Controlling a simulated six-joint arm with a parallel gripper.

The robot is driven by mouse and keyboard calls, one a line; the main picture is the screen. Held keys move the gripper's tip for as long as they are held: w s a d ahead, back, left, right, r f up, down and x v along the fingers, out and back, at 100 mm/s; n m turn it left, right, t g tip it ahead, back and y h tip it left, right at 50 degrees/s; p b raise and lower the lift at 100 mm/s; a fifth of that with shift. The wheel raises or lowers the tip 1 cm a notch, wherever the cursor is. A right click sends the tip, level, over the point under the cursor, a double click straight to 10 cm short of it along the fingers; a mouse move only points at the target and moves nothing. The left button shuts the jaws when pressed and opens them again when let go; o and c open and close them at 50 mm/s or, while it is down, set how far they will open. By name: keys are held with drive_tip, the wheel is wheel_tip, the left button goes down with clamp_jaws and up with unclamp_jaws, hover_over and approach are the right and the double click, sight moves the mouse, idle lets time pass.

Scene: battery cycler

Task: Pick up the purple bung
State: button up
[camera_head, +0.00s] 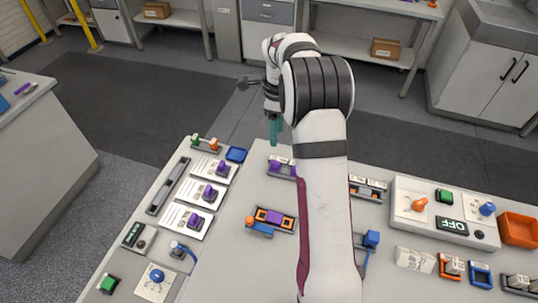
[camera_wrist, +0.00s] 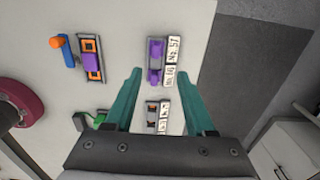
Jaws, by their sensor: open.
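Several purple pieces are in view, and I cannot tell which is the bung. Purple pieces (camera_wrist: 156,50) sit in a grey holder with white number labels, which also shows in the head view (camera_head: 275,165). Another purple piece (camera_wrist: 91,62) lies in an orange-and-dark holder, also seen in the head view (camera_head: 273,216). My gripper (camera_head: 275,130) has teal fingers, open and empty, above the bench's far edge. In the wrist view my gripper (camera_wrist: 162,73) has its fingertips on either side of the labelled holder's near end, apparently above it.
Purple knobs (camera_head: 209,193) stand on white plates at the left. A control box (camera_head: 445,213) and an orange bin (camera_head: 518,229) stand at the right.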

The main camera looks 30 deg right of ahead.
sight(276, 162)
drive_tip(key=f, duration=1.1)
drive_tip(key=shift+s+a+f, duration=0.1)
drive_tip(key=shift+s+a, duration=0.1)
drive_tip(key=shift+s, duration=0.15)
clamp_jaws()
